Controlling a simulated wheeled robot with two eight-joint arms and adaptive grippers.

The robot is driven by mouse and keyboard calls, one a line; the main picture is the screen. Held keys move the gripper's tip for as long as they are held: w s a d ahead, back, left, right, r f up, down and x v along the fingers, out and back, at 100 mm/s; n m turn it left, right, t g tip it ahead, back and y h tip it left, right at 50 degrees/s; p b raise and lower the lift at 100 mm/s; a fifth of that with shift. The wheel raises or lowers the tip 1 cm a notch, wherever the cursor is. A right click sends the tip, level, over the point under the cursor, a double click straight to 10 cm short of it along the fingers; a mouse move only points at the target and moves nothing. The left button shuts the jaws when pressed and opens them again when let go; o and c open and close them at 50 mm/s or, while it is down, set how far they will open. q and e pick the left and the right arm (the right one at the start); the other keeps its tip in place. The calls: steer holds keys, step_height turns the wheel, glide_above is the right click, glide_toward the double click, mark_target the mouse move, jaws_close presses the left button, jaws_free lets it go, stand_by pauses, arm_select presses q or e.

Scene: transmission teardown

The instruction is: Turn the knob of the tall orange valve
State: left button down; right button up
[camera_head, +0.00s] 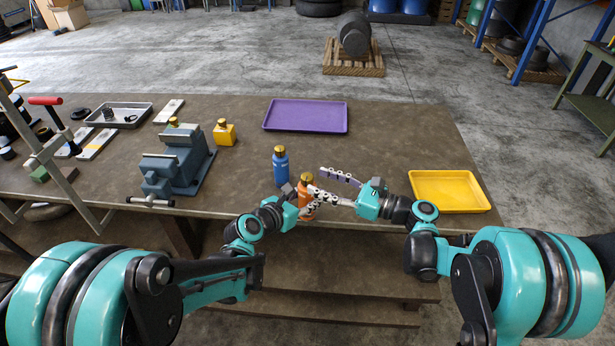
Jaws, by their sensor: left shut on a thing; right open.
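The tall orange valve (306,186) stands near the table's front edge, with a gold knob (306,177) on top. My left gripper (304,206) is shut on the valve's body from the left, below the knob; its fingertips are partly hidden. My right gripper (318,181) is open, just right of the valve. Its two spotted fingers point left, one nearer me and overlapping the valve in the picture, the other farther back. I cannot tell whether either finger touches the valve.
A blue bottle-shaped valve (281,168) with a gold top stands just behind left. A grey vise (175,170) and a short yellow valve (224,134) are farther left. A purple tray (306,116) lies behind, a yellow tray (449,192) at right. The table between the trays is clear.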

mark_target(308, 176)
steer(key=shift+x, duration=2.4)
jaws_close()
